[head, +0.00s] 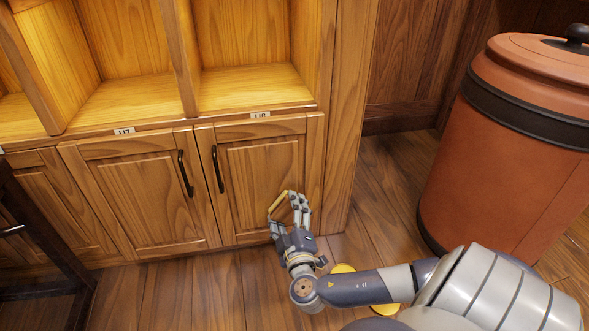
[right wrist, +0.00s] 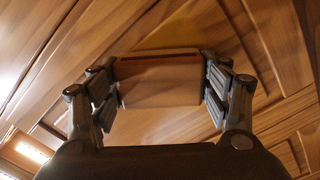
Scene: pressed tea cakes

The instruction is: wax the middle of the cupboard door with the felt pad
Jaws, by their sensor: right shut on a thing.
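The cupboard door (head: 262,178), under the label 118, is closed. It is wooden with a recessed panel and a dark upright handle (head: 217,169) near its left edge. My right gripper (head: 289,199) is in front of the lower right part of this door. In the right wrist view its fingers are shut on the sides of a brown block-like piece, the felt pad (right wrist: 160,82). Wood grain of the door lies behind the pad. I cannot tell whether the pad touches the door. My left gripper is not in view.
A neighbouring door (head: 148,200) with its own handle is to the left, below open shelves (head: 245,88). A large terracotta-coloured lidded drum (head: 500,170) stands at the right. A dark piece of furniture (head: 30,250) is at the lower left. The wooden floor (head: 190,290) between is largely clear.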

